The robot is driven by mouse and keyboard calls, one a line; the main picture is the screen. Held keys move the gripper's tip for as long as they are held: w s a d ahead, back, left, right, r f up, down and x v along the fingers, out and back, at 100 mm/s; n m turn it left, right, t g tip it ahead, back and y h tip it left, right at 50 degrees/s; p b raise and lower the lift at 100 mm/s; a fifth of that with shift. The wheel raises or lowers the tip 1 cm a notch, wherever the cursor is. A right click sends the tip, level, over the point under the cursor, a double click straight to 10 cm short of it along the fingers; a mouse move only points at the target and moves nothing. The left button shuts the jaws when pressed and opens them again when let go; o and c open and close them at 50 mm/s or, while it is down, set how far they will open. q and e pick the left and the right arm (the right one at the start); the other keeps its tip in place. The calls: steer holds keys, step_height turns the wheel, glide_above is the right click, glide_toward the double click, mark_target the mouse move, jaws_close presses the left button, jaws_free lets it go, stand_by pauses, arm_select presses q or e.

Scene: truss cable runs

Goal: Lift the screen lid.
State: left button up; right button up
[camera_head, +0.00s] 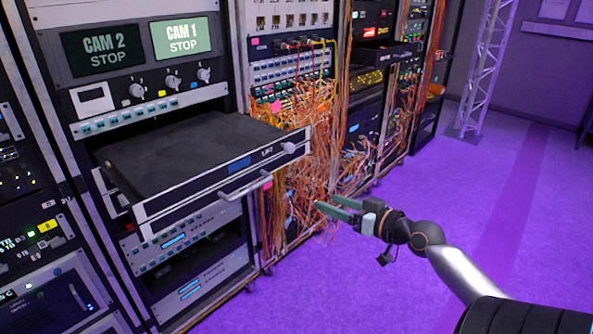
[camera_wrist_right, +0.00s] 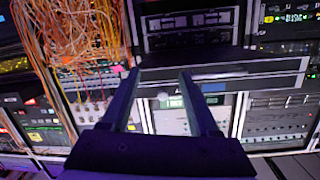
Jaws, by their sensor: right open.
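A rack drawer (camera_head: 225,175) is pulled out of the rack at the left in the head view. Its flat black top, the screen lid (camera_head: 190,150), lies level and closed. The drawer's front has a pale handle (camera_head: 245,186), a small blue label and a round knob near its right end. My right gripper (camera_head: 335,207) is open and empty, to the right of the drawer's front and apart from it. In the right wrist view its two fingers (camera_wrist_right: 158,75) reach toward a long dark panel with a pale edge, which looks like the drawer front. My left gripper is out of view.
Tangled orange cables (camera_head: 310,150) hang down the rack behind my right gripper. Two screens reading CAM 2 (camera_head: 103,48) and CAM 1 (camera_head: 181,37) sit above the drawer. A metal truss (camera_head: 485,70) stands at the back right. The purple floor (camera_head: 400,250) is clear.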

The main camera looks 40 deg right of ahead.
steer(key=t+b, duration=0.1)
steer(key=t, duration=0.1)
glide_toward(293, 149)
steer(key=s, duration=0.4)
steer(key=shift+y, duration=0.3)
steer(key=w+p, duration=0.2)
steer(key=w, duration=0.8)
steer(key=shift+w+r, duration=0.1)
steer(key=shift+w, duration=0.05)
steer(key=shift+w+a+p, duration=0.1)
steer(key=shift+w+p, duration=0.2)
steer(key=shift+w, duration=0.4)
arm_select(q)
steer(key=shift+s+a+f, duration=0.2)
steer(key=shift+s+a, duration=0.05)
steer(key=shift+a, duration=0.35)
arm_select(e)
steer(key=shift+w, duration=0.4)
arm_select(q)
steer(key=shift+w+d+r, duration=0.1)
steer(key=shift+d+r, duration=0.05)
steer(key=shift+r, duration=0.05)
arm_select(e)
jaws_close()
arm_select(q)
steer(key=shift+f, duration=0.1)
